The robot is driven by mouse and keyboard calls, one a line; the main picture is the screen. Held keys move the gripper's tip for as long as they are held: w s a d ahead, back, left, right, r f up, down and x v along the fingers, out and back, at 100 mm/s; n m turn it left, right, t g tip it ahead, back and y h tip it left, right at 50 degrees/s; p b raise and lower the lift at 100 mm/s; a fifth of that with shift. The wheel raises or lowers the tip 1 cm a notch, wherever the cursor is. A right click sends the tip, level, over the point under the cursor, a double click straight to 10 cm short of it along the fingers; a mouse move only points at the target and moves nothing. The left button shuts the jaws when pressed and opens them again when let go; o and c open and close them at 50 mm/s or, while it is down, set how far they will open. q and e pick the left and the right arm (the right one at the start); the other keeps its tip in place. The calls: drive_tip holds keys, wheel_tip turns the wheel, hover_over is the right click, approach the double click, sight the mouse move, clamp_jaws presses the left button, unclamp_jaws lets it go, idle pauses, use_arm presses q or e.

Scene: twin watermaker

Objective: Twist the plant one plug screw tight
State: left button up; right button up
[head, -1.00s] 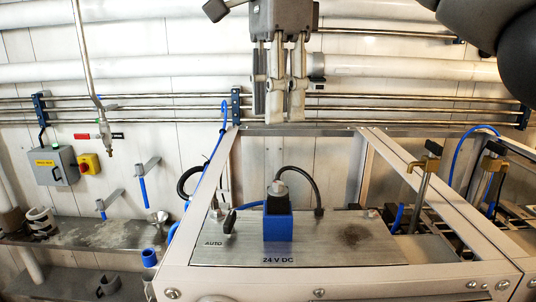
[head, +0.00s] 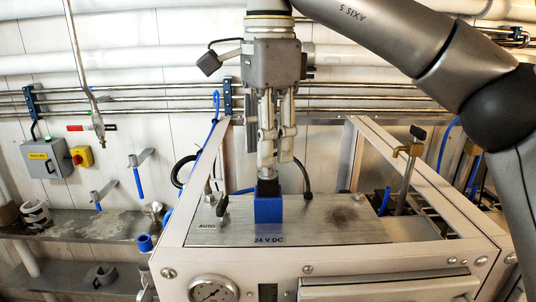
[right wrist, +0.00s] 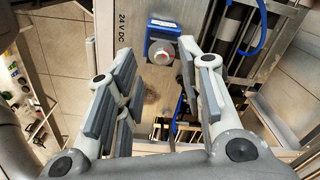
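The plug screw is a grey knob with a red mark (right wrist: 162,50) in the right wrist view. It sits on top of a black plug (head: 267,186) in a blue socket housing (head: 268,211), which also shows in the wrist view (right wrist: 163,28). My right gripper (head: 275,168) points down just above the plug and hides the screw in the head view. In the wrist view its fingers (right wrist: 143,48) are spread apart with a clear gap, and the screw lies between and beyond the tips. I cannot tell any contact. My left gripper is not in view.
The housing stands on a metal panel (head: 325,212) marked 24 V DC and AUTO, inside a white frame (head: 330,258). A toggle lever (head: 222,206) stands left of it. A black cable (head: 307,178) rises behind. A brass valve (head: 408,152) stands at the right.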

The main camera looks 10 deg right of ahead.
sight(268, 170)
drive_tip(key=shift+w+f, duration=0.2)
drive_tip(key=shift+f, duration=1.2)
drive_tip(key=shift+s, duration=0.1)
drive_tip(key=shift+c, duration=0.4)
clamp_jaws()
